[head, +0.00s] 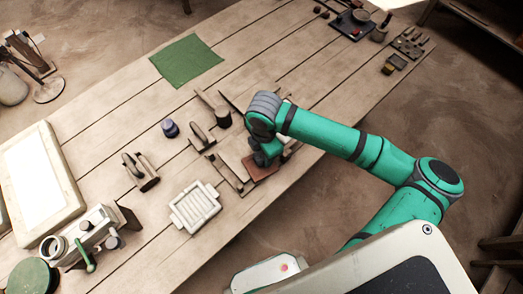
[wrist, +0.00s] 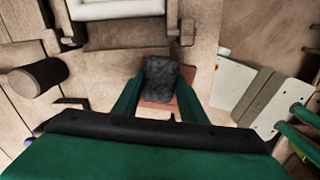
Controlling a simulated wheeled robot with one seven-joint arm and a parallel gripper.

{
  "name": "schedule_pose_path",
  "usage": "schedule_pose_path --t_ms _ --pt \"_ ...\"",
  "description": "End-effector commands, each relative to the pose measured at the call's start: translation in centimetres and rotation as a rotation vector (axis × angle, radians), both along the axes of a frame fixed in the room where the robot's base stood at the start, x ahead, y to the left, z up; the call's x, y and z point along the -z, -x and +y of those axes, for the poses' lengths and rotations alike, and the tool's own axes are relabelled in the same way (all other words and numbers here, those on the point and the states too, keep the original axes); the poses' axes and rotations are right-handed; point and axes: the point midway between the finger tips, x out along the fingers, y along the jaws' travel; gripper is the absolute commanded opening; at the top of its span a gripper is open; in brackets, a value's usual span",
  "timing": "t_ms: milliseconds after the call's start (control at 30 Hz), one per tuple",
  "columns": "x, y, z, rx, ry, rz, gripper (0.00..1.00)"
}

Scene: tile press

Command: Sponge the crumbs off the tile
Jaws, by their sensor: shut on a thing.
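A reddish-brown tile (head: 264,168) lies near the table's front edge, partly covered by my gripper (head: 266,158) in the head view. In the wrist view, my gripper (wrist: 159,98) has its two green fingers on either side of a dark grey sponge (wrist: 160,76) and is shut on it. The sponge is over the tile (wrist: 188,73), which shows around its sides and below it. I cannot tell whether sponge and tile touch. The sponge cannot be made out in the head view. I cannot make out any crumbs.
Wooden press parts (head: 231,172) lie just left of the tile. Wooden-handled tools (head: 200,134) and a purple jar (head: 170,128) stand behind. A green cloth (head: 187,60) lies at the back.

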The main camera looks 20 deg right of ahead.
Motion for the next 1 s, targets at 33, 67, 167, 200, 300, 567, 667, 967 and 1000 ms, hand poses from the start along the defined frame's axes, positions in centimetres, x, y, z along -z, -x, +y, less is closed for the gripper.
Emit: schedule_pose_path --t_ms 33,67,167,200,300,567,667,967,1000 --pt "0.0 0.3 0.0 0.001 -0.001 0.003 0.2" --pt "0.0 0.5 -0.1 0.002 -0.001 0.003 0.2" --pt "0.0 1.0 -0.1 0.002 0.0 0.004 0.2" --pt "0.0 1.2 0.0 0.0 0.0 0.004 0.2" --pt "0.0 1.4 0.1 -0.003 -0.001 0.004 0.2" --pt "-0.2 1.4 0.9 -0.008 -0.002 0.002 0.2" --pt "-0.2 1.3 1.3 -0.007 -0.002 0.001 0.2" --pt "-0.2 1.2 2.0 -0.007 -0.002 0.0 0.2" --pt "-0.2 1.2 2.2 -0.007 -0.002 0.0 0.2"
